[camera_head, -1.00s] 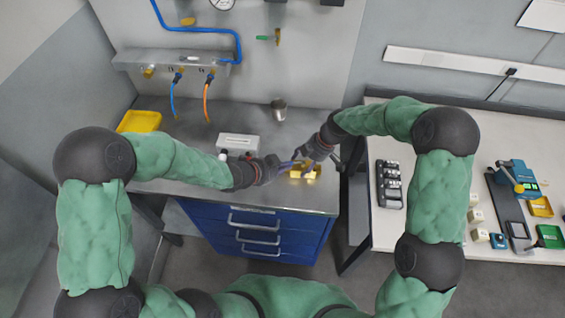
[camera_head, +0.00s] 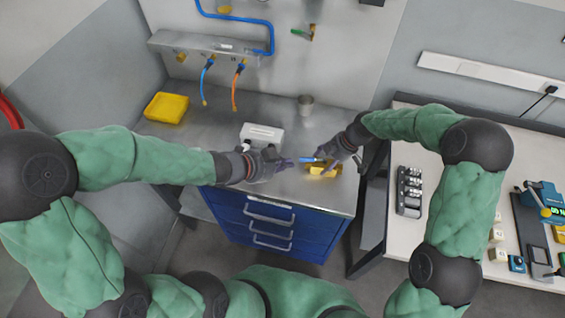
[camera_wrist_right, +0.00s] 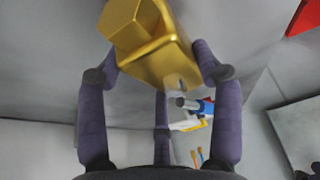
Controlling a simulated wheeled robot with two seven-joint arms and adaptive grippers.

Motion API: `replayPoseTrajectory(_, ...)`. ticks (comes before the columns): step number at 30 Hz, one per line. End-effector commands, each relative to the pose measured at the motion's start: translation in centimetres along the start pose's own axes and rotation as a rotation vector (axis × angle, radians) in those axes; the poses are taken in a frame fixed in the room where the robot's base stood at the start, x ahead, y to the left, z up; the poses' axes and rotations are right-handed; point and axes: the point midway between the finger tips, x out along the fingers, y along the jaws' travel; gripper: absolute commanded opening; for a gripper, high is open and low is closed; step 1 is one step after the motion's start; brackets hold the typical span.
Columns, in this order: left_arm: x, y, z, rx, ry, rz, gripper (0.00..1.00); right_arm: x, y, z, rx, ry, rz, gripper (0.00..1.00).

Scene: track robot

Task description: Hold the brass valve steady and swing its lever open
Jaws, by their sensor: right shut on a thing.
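The brass valve (camera_head: 325,170) is at the front right of the steel bench top, with its blue lever (camera_head: 309,160) pointing left. My right gripper (camera_head: 332,158) is shut on the valve. In the right wrist view the brass body (camera_wrist_right: 150,45) sits between the purple fingers (camera_wrist_right: 160,85), and a blue part with a silver end (camera_wrist_right: 192,104) shows beyond it. My left gripper (camera_head: 288,162) is just left of the lever, with a small gap seeming to lie between them. Its fingers are too small to tell open from shut.
A white-grey box (camera_head: 262,135) stands close behind my left gripper. A metal cup (camera_head: 305,105) and a yellow tray (camera_head: 166,108) are farther back. Blue and orange hoses (camera_head: 235,88) hang from the wall manifold. A second table (camera_head: 430,120) stands to the right.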

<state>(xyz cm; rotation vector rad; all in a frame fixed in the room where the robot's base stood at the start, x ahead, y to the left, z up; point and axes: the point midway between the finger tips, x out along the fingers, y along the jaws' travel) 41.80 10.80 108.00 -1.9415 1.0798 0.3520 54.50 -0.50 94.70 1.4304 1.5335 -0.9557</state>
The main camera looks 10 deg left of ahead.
Motion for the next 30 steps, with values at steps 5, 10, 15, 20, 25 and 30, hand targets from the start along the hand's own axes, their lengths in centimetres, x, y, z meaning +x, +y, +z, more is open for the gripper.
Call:
replayPoseTrajectory(5, -0.91, 0.01, 0.06, 0.000, -0.001, 0.000, 0.00, 0.05, -0.01, 0.02, 0.000, 0.000, 0.000, 0.14)
replayPoseTrajectory(10, -1.06, 0.01, 0.05, 0.001, 0.000, 0.001, 0.00, 0.05, -0.02, 0.01, 0.000, 0.000, 0.000, 0.14)
replayPoseTrajectory(15, -1.04, 0.01, 0.05, 0.000, 0.000, 0.001, 0.00, 0.05, -0.02, 0.02, 0.000, 0.000, 0.000, 0.74)
replayPoseTrajectory(20, -1.03, 0.01, 0.05, 0.000, 0.000, 0.001, 0.00, 0.04, -0.01, 0.01, 0.000, 0.000, 0.000, 0.94)
replayPoseTrajectory(25, -1.03, 0.01, 0.05, 0.000, 0.000, 0.001, 0.00, 0.02, -0.01, 0.00, 0.000, 0.000, 0.000, 0.94)
replayPoseTrajectory(30, -1.03, 0.01, 0.05, 0.000, 0.000, 0.001, 0.00, -0.30, 0.03, 0.00, 0.000, 0.000, 0.001, 0.94)
